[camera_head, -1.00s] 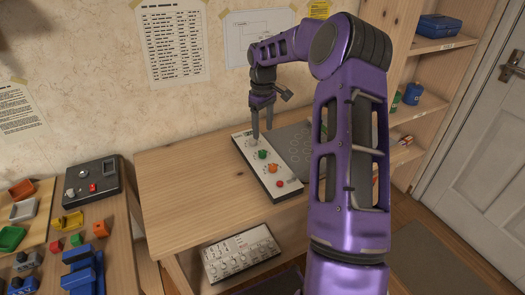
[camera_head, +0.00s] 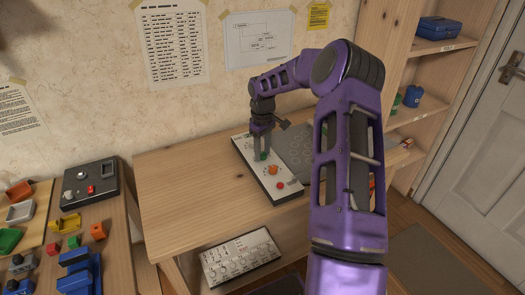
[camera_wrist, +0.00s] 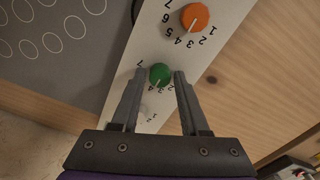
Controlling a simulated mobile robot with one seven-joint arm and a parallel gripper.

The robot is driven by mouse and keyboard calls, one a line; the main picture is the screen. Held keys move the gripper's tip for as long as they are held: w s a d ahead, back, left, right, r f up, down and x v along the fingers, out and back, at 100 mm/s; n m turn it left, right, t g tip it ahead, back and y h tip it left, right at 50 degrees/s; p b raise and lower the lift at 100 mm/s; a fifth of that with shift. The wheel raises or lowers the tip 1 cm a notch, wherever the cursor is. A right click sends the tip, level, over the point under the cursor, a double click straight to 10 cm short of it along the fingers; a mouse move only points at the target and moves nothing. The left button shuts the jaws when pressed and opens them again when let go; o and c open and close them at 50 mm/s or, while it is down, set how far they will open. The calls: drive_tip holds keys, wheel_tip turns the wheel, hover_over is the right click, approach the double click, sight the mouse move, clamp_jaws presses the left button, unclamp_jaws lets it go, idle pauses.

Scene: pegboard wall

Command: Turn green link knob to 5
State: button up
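The green knob (camera_wrist: 160,73) sits on a long white panel (camera_wrist: 120,100), with printed numbers around it. Its pale pointer line faces the lower edge of the wrist view, near the 3 and 4; the exact number is hard to read. My gripper (camera_wrist: 158,75) is open, with one finger on each side of the green knob and a narrow gap showing by each fingertip. In the head view my gripper (camera_head: 262,153) is down at the panel and mostly hides the green knob.
An orange knob (camera_wrist: 195,17) with its own numbers is close to the green one. A red button (camera_head: 281,185) is at the panel's near end. A dark grey plate (camera_head: 295,148) with circles lies beside the panel. The wooden desk (camera_head: 190,180) left of it is clear.

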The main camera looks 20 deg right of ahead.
sight(263, 154)
clamp_jaws()
drive_tip(key=shift+m, duration=3)
drive_tip(key=shift+o, duration=2)
unclamp_jaws()
wheel_tip(263, 154, up, 18)
drive_tip(key=p, duration=0.2)
drive_tip(key=shift+f+p, duration=0.25)
drive_tip(key=shift+p, duration=0.1)
